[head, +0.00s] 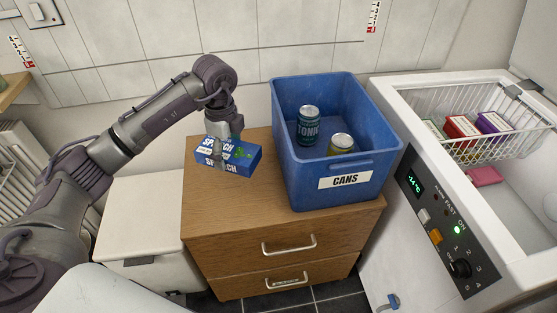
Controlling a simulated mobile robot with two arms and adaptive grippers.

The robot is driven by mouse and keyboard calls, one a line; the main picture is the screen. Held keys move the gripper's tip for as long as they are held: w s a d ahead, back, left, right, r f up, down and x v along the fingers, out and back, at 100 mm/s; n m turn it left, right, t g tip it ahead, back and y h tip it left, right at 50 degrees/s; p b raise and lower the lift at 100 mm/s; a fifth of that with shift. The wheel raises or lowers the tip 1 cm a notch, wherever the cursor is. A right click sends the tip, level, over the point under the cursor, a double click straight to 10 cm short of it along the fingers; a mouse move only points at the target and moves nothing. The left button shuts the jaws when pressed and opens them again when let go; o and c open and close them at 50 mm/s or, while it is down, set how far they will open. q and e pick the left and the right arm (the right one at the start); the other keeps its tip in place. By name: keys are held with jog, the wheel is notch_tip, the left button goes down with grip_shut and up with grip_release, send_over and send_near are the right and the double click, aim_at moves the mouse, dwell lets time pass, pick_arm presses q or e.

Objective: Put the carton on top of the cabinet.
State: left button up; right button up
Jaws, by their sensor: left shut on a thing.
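The carton (243,159) is a blue box with white lettering and a green picture, partly covered by the fingers. My left gripper (219,158) is shut on it from above. The carton shows over the left part of the wooden cabinet (222,210); I cannot tell whether it touches the top. The cabinet has drawers with pale handles. My right gripper is not in view.
A blue bin (292,172) labelled CANS stands on the cabinet's right part, holding two cans (309,126). An open chest freezer (418,177) with a wire basket (462,143) is at right. A white lidded box (148,215) stands at left. Bare cabinet top shows in front of the carton.

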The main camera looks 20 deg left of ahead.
aim_at(233, 184)
pick_arm(q)
jog(key=shift+w+a+n, duration=0.1)
jog(key=shift+a+n, duration=0.1)
jog(key=shift+n, duration=0.3)
jog(key=shift+f+n, duration=0.3)
notch_tip(233, 184, down, 9)
jog(key=shift+r+b, duration=0.1)
jog(key=shift+b, duration=0.45)
jog(key=shift+f, duration=0.3)
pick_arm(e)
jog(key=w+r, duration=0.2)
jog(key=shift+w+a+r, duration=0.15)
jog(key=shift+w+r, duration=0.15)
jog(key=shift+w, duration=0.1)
pick_arm(q)
jog(key=shift+f, duration=0.1)
jog(key=o, duration=1.4)
